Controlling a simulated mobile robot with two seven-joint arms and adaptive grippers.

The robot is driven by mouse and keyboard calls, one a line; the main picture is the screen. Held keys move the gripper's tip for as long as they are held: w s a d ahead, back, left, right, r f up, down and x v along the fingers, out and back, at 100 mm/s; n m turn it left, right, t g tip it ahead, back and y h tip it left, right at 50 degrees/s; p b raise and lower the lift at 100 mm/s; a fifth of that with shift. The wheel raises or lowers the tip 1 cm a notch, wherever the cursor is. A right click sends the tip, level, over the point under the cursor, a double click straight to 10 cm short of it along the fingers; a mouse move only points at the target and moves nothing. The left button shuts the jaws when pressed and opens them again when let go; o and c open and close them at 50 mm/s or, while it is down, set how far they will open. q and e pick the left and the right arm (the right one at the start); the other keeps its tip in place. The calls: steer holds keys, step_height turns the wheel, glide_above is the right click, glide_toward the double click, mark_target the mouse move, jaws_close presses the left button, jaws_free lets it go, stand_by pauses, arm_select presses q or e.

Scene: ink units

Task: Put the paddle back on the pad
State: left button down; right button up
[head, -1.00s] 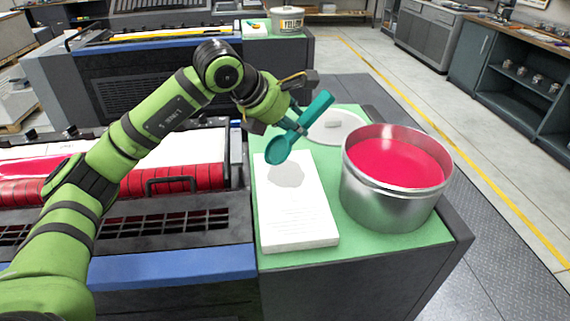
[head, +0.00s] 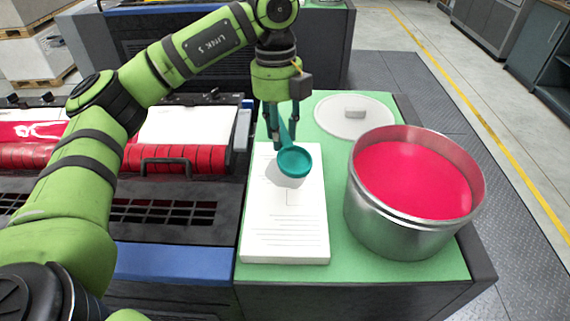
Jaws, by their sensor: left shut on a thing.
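The teal paddle (head: 294,161) has a round, shallow bowl at its near end. My left gripper (head: 284,137) is shut on its handle and points down, with the bowl over the far part of the white pad (head: 285,232). I cannot tell whether the bowl touches the pad. The pad is a thick white block with printed lines, lying on the green top. A grey patch shows on the pad beside and under the bowl. My right gripper is not in view.
A steel pot (head: 398,228) of red ink stands right of the pad. A white lid (head: 354,117) with a knob lies behind it on the green top (head: 345,250). The press with red rollers (head: 150,160) is at left.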

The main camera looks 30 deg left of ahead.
arm_select(q)
steer(key=p, duration=0.1)
glide_above(281, 175)
step_height(281, 175, down, 4)
steer(key=shift+a+f, duration=0.1)
steer(key=shift+a, duration=0.05)
step_height(281, 175, down, 4)
steer(key=shift+f+p, duration=0.2)
steer(key=shift+p, duration=0.55)
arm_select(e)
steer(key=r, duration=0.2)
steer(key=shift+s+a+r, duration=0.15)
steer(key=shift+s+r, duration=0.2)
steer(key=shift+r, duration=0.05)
arm_select(q)
steer(key=shift+f, duration=0.1)
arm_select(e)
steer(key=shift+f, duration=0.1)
arm_select(q)
steer(key=c, duration=1.3)
jaws_free()
steer(key=shift+f, duration=0.1)
steer(key=o, duration=0.4)
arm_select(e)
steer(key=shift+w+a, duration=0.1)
